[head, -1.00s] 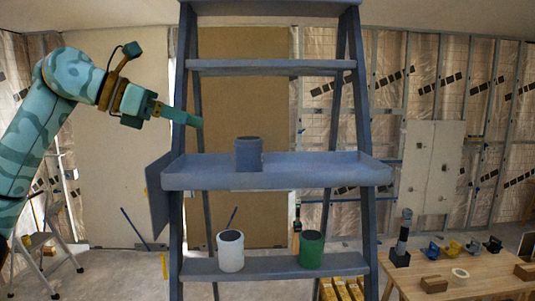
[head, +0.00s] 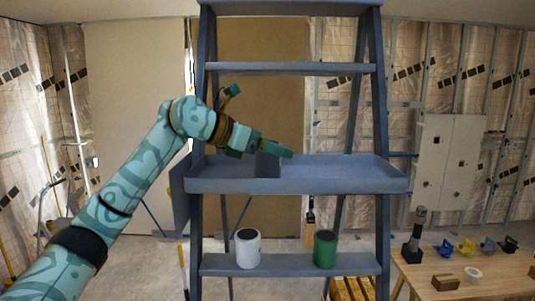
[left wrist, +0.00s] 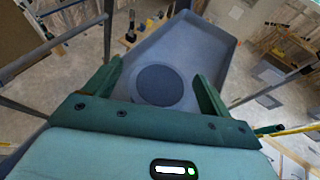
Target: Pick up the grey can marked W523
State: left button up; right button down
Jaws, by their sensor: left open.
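A blue-grey can (head: 267,168) stands on the ladder's tray shelf (head: 330,184), partly hidden behind my left gripper (head: 284,152); no marking on it is legible. In the left wrist view the can's round dark top (left wrist: 160,86) lies between the two fingers of my left gripper (left wrist: 158,72). The left gripper is open, with its fingers on either side of the can's top as seen from above. I cannot tell whether a finger touches the can. My right gripper is not in view.
A white can (head: 248,249) and a green can (head: 326,249) stand on the lower ladder step (head: 285,264). The ladder's side rails flank the tray. A wooden table (head: 505,275) with tools stands at right. The tray's right part is clear.

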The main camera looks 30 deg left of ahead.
pick_arm(q)
jog(key=shift+w+f, duration=0.1)
jog(key=shift+w, duration=0.05)
jog(key=shift+s, duration=0.2)
jog(key=c, duration=1.2)
jog(key=shift+w, duration=0.1)
jog(key=shift+r, duration=0.2)
